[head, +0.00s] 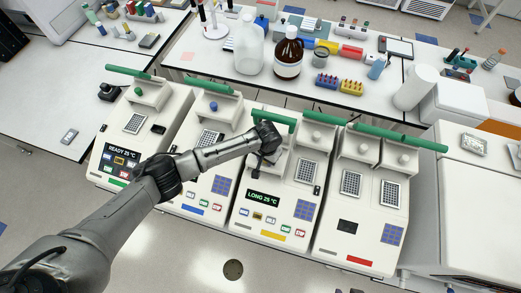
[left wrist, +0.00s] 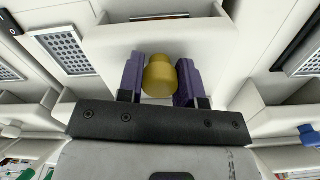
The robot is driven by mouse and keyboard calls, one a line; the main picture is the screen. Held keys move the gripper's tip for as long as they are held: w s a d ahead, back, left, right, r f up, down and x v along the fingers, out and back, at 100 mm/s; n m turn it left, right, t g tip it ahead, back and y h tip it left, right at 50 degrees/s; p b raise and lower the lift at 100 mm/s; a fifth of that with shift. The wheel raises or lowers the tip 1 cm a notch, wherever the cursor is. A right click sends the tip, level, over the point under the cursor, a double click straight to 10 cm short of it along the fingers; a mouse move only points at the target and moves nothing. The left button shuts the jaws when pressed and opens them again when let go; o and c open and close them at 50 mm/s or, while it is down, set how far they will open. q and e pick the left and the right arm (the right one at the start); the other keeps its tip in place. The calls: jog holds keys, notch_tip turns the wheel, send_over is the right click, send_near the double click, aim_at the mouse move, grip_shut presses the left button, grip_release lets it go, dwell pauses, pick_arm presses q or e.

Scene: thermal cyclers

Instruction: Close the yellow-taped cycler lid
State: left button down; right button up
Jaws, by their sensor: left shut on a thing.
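The yellow-taped cycler (head: 276,222) is the third white machine in the row, with a yellow strip (head: 271,235) on its lower front and a display reading LONG 25 °C. My left gripper (head: 267,141) is at its left-hand lid. In the left wrist view, its purple fingers (left wrist: 160,84) stand on either side of a yellow knob (left wrist: 160,76) and are shut on it. The white lid (left wrist: 125,38) fills the space behind the knob. The head view hides the knob and most of that lid behind my gripper. My right gripper is in neither view.
Cyclers with green, blue and red strips (head: 359,260) stand close on both sides. A white-knobbed lid (head: 316,136) stands raised right beside my gripper, its well block (head: 305,170) exposed. Green bars (head: 400,137) run along the lid tops. Bottles (head: 288,58) stand on the bench behind.

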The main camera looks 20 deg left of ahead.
pick_arm(q)
jog(key=shift+s+d+r, duration=0.1)
jog(key=shift+d+r, duration=0.05)
jog(key=c, duration=1.1)
grip_release()
jog(key=shift+s, duration=0.1)
jog(key=shift+o, duration=0.5)
jog(key=shift+s, duration=0.1)
jog(key=shift+o, duration=1.1)
notch_tip(320, 180, up, 14)
jog(key=b, duration=0.1)
jog(key=shift+f+b, duration=0.2)
jog(key=shift+b, duration=0.2)
